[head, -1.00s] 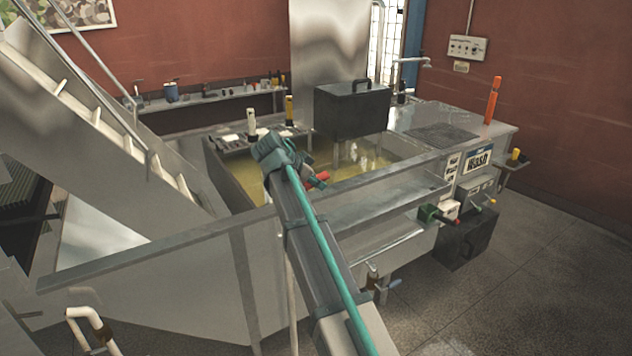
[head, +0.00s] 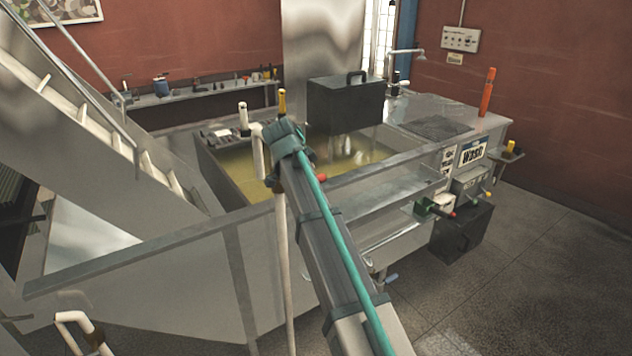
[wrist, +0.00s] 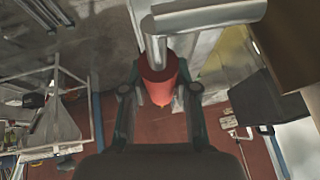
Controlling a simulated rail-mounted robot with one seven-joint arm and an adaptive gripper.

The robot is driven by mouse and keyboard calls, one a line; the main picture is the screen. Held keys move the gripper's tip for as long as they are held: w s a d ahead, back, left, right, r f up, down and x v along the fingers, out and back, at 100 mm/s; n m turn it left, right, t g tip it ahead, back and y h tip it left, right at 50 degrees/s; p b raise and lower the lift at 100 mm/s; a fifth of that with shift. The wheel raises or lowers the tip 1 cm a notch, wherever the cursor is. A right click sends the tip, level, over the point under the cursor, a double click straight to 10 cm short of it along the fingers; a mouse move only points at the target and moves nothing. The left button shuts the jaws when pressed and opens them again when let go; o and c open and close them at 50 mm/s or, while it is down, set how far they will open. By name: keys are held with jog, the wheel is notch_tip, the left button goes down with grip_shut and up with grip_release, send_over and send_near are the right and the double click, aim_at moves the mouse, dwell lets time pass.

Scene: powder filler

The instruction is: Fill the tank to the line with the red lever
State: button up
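A red cylindrical lever handle (wrist: 158,80) lies between the fingers of my gripper (wrist: 160,92) in the wrist view, with a pale metal rod (wrist: 157,48) at its far end. The fingers flank it closely, and I cannot tell whether they press on it. In the head view my gripper (head: 293,150) is over the near side of the tank (head: 222,185), and a little red (head: 321,177) shows beside it. The tank holds murky yellow liquid (head: 345,163). The fill line cannot be made out.
A dark box (head: 345,105) with a handle stands above the tank. A white pipe (head: 283,250) rises beside my arm. A metal rail (head: 130,257) runs along the tank's near edge. Another red-tipped lever (head: 440,210) is at the right. Stairs (head: 85,120) stand at the left.

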jog(key=o, duration=0.4)
jog(key=v, duration=1.2)
jog(key=shift+a, duration=0.15)
